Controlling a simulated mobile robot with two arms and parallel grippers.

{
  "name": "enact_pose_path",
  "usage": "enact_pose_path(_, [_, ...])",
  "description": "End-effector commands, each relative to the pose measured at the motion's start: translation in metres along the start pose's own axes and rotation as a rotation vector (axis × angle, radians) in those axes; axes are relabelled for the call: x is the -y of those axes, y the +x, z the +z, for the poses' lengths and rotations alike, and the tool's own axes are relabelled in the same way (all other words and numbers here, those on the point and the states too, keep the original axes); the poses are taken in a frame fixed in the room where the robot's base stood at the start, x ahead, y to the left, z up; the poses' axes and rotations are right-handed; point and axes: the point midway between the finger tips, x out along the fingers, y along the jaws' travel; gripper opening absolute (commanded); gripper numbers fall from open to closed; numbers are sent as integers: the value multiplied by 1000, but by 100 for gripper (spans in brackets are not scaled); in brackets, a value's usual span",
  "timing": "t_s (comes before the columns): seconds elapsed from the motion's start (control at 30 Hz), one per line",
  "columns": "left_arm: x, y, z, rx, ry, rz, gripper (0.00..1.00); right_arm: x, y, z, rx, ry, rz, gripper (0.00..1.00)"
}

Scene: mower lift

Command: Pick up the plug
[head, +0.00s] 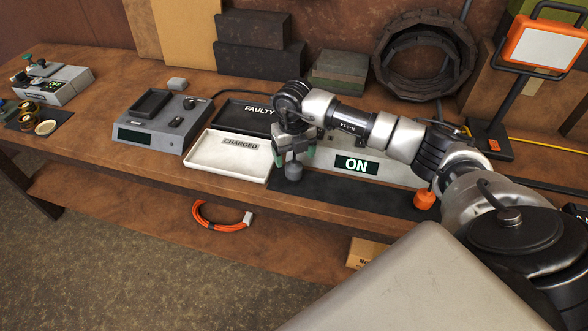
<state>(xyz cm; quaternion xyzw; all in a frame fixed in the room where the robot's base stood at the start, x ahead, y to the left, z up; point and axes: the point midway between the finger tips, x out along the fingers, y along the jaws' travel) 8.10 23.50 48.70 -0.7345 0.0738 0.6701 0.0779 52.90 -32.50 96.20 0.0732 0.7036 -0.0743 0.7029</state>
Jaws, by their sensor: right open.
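A small grey knob-shaped piece (293,172), which looks like the plug, stands upright near the left end of the dark mat (345,196). My right gripper (295,158) reaches in from the right and points down over it. Its green-padded fingers are open, one on each side of the piece's narrow top. I cannot tell whether they touch it. A similar orange piece (424,200) stands at the mat's right end. My left gripper is out of view.
A white CHARGED tray (217,158), a black FAULTY tray (232,113) and a grey charger (152,133) stand to the left. An ON sign (356,165) is behind the mat. An orange cable (208,222) is below the bench edge. A lamp (540,48) stands back right.

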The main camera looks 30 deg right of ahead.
Motion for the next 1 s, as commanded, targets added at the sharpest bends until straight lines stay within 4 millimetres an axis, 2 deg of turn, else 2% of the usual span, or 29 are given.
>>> enact_pose_path(0.13, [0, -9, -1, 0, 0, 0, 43, 0, 11, -2, -3, 0, 0, 78])
enact_pose_path(0.27, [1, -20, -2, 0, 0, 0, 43, 0, 31, -3, -6, 0, 1, 78])
enact_pose_path(0.4, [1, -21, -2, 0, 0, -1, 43, 0, 49, -2, -2, -1, 2, 78])
enact_pose_path(0.67, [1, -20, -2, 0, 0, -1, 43, 0, 54, -2, 0, -1, 2, 78])
enact_pose_path(0.77, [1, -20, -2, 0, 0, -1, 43, 0, 54, -2, 0, -1, 2, 66])
enact_pose_path(1.0, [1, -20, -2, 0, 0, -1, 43, 0, 54, -2, 0, -1, 2, 30])
